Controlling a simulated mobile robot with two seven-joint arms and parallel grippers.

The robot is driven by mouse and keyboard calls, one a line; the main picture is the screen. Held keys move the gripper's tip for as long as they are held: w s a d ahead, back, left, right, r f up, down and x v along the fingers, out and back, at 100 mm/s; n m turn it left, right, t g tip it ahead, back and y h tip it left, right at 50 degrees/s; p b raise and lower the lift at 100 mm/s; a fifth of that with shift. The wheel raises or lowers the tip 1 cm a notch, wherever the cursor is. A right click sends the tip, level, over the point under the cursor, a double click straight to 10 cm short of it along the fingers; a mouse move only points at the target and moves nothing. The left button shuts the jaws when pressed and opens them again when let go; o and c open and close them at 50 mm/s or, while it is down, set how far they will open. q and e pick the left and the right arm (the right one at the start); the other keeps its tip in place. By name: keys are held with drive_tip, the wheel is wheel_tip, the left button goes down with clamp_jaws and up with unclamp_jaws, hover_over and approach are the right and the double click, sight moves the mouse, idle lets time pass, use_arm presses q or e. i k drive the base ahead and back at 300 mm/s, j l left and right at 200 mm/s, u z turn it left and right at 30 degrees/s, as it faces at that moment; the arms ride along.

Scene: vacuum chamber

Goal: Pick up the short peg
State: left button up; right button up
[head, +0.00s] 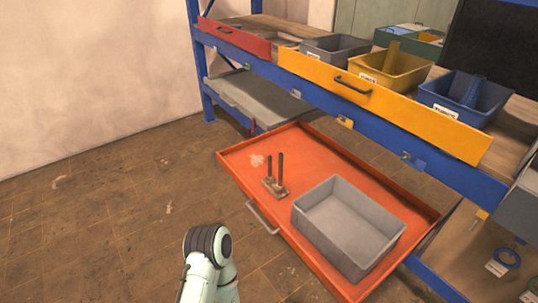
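Two thin dark pegs stand upright in a small wooden base (274,187) on the floor of the open red-orange drawer. The left peg (267,167) looks a little shorter than the right peg (281,170), but both are small in view. Neither of my grippers shows. Only a pale arm link of mine with a dark joint is in view at the bottom, in front of the drawer and apart from the pegs.
The red-orange drawer (236,155) is pulled out low, with a handle (262,217) on its front. A grey empty bin (322,241) stands right of the pegs. Above are a yellow drawer front (375,103), a yellow bin (413,78) and a blue bin (494,103). The floor at left is clear.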

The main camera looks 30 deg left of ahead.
sight(270, 175)
drive_tip(key=i+j+z, duration=0.15)
drive_tip(key=j, duration=0.55)
drive_tip(key=i+j+z, duration=0.2)
drive_tip(key=j, duration=0.5)
drive_tip(key=j+z, duration=0.15)
drive_tip(key=j, duration=0.55)
drive_tip(key=i, duration=0.05)
